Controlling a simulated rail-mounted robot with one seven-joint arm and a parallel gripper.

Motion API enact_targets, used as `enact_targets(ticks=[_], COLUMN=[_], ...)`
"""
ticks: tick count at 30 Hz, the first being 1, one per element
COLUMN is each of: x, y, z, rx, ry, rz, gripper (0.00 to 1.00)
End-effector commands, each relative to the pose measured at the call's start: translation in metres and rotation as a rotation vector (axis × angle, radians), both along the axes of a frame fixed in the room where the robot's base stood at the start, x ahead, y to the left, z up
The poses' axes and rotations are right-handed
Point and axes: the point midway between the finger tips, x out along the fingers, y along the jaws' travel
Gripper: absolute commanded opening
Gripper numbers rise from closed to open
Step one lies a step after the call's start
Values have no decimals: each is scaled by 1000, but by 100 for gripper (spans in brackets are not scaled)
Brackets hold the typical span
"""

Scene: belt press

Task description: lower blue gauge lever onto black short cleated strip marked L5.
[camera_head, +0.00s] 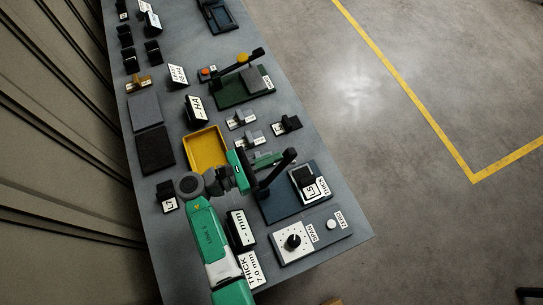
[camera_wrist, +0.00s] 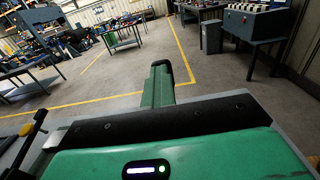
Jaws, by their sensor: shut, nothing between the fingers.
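The blue gauge (camera_head: 280,208) stands near the front right of the bench. Its black lever (camera_head: 276,169) slants upward, with its handle end raised clear of the base. The black short cleated strip marked L5 (camera_head: 308,184) lies on the right part of the gauge base, and its white label faces up. The lever's handle is apart from the strip. My gripper (camera_head: 269,159) is shut and empty, just left of the lever's upper part; I cannot tell whether they touch. In the wrist view my shut green fingers (camera_wrist: 159,88) point out over the floor; lever and strip do not show there.
A yellow tray (camera_head: 187,149) lies left of my gripper. A display (camera_head: 237,231) reading dashes and a 7.0 mm card (camera_head: 252,268) stand near my arm. A knob panel (camera_head: 292,242) is in front of the gauge. A green gauge (camera_head: 238,95) stands farther back.

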Motion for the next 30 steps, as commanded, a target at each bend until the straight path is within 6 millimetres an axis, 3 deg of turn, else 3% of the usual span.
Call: enact_targets(ticks=[24,25,30], x=[0,0,0], y=[0,0,0], z=[1,1,1], rx=[-1,-1,-1], ry=[-1,-1,-1], rz=[-1,-1,-1], gripper=[0,2,35])
